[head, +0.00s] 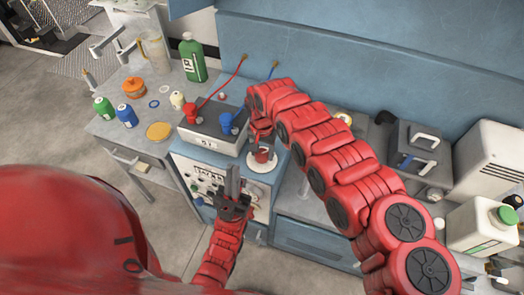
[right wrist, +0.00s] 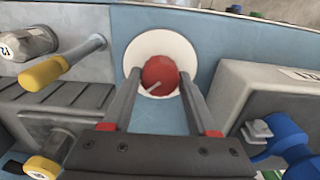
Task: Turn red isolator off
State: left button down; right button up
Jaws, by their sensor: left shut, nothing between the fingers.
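The red isolator is a round red knob (right wrist: 160,75) on a white disc (right wrist: 148,46), set in a blue panel in the right wrist view. A small pale bar or mark shows on its face. My right gripper (right wrist: 160,88) is open, with one finger on each side of the knob; whether they touch it I cannot tell. In the head view, the right arm reaches down over the white disc (head: 263,168) and its hand partly hides the knob. My left gripper (head: 233,184) is shut and empty, pointing up in front of the control panel, left of the disc.
A grey box with red and blue fittings (head: 210,135) stands just behind the disc. Yellow-tipped levers (right wrist: 45,73) and a blue fitting (right wrist: 287,138) flank the knob. Bottles, lids and a green container (head: 192,60) stand on the left bench. White containers (head: 485,228) stand at right.

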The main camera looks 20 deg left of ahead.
jog(key=c, duration=0.8)
jog(key=shift+w+f+n+b, duration=0.1)
jog(key=shift+w+n+b, duration=0.05)
jog(key=shift+n+b, duration=0.85)
jog(key=n+b, duration=1)
jog(key=shift+f+n, duration=0.1)
jog(key=shift+n, duration=0.3)
jog(key=n+b, duration=0.2)
jog(key=n, duration=0.1)
jog(key=shift+r+n+b, duration=0.25)
jog(key=shift+n+b, duration=0.55)
jog(key=shift+n, duration=0.2)
jog(key=shift+r, duration=0.1)
jog(key=o, duration=1.3)
